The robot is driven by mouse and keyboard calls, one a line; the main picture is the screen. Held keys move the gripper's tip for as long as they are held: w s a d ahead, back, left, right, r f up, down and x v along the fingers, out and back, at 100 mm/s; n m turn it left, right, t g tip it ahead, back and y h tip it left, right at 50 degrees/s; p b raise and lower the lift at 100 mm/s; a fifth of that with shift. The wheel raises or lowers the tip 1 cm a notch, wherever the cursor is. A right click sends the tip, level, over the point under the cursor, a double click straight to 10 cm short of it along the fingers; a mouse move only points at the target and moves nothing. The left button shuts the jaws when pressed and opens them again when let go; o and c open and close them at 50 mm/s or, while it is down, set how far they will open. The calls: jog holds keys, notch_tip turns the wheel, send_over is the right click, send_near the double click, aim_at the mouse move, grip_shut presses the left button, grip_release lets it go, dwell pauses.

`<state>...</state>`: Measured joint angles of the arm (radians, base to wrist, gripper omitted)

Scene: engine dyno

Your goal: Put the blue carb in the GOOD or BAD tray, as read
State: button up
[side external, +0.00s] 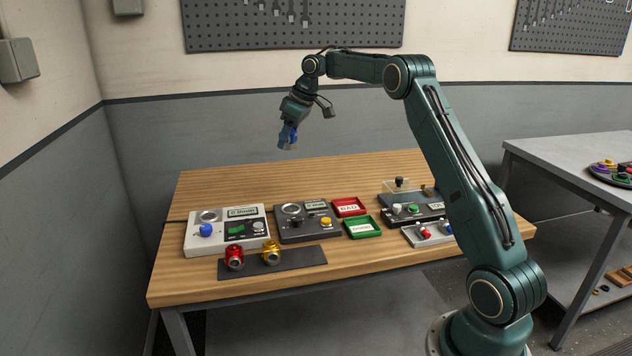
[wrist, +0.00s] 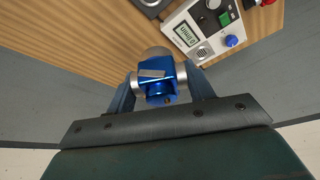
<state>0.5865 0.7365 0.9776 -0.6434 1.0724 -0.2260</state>
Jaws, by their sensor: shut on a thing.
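My gripper (side external: 288,138) is raised well above the left back part of the table. It is shut on the blue carb (wrist: 161,80), a shiny blue metal body with a silver round part, seen between the fingers in the wrist view. The red BAD tray (side external: 349,207) and the green tray (side external: 362,227) lie on the table right of the middle, and both look empty. A light grey tester (side external: 257,218) with a small display stands at the left, and a dark tester (side external: 323,234) stands beside it. Their display readings are too small to read surely.
A red carb (side external: 234,258) and a gold carb (side external: 271,252) stand on a dark mat (side external: 308,256) at the front. More control boxes (side external: 431,197) stand at the right near my arm. The back of the wooden table (side external: 270,180) is clear.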

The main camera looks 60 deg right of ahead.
jog(key=shift+s+f, duration=0.1)
jog(key=shift+s+d+f, duration=0.3)
jog(key=shift+f, duration=0.05)
jog(key=s+d+f+m+h, duration=0.1)
jog(key=s+d+f+m, duration=0.1)
jog(key=s+f, duration=0.4)
jog(key=s+d+f+m+h, duration=0.1)
jog(key=s+f+m, duration=0.3)
jog(key=s, duration=1)
notch_tip(320, 180, down, 4)
jog(key=shift+s+d+r, duration=0.2)
jog(key=shift+s+d, duration=0.2)
jog(key=shift+d, duration=0.1)
jog(key=shift+f, duration=0.2)
jog(key=shift+f, duration=2.6)
jog(key=shift+f, duration=0.55)
